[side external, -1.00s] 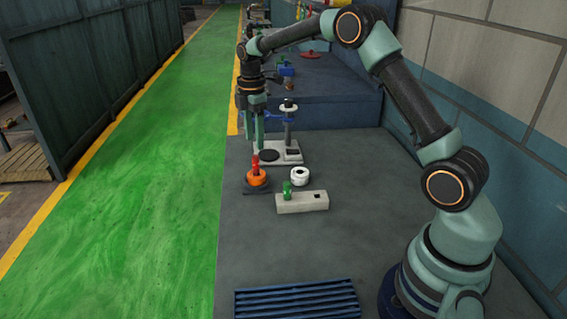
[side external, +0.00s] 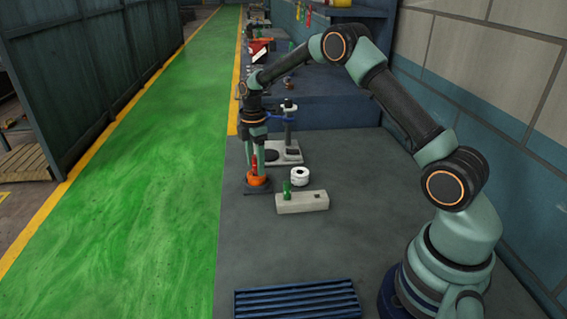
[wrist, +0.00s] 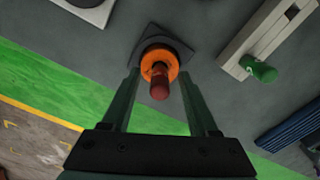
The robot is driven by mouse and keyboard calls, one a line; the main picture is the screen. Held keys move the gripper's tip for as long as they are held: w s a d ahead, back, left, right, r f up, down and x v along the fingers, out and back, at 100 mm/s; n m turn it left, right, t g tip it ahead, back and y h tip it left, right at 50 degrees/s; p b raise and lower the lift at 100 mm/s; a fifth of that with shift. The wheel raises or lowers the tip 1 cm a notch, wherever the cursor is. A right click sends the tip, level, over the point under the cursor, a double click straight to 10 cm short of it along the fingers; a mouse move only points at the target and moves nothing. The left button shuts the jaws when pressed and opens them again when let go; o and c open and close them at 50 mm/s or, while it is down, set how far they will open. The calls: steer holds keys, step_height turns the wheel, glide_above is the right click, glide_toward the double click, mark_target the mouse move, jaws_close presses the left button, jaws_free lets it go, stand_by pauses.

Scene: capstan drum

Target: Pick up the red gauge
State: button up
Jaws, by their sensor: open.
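The red gauge (side external: 254,165) stands upright in an orange ring (side external: 257,181) on a dark square base (side external: 258,190). In the wrist view the red gauge (wrist: 160,90) points toward the camera, with the orange ring (wrist: 150,56) around its foot. My gripper (side external: 254,163) is open and points down just over the gauge. In the wrist view my gripper's (wrist: 159,77) two fingers lie to the left and right of the gauge, with a visible gap on each side. The fingers partly hide the gauge in the side view.
A white ring (side external: 300,177) lies to the right. A pale block (side external: 310,202) with a green peg (side external: 286,188) sits in front of it. A stand with a pale base (side external: 293,157) is behind.

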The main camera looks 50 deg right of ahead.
jaws_close()
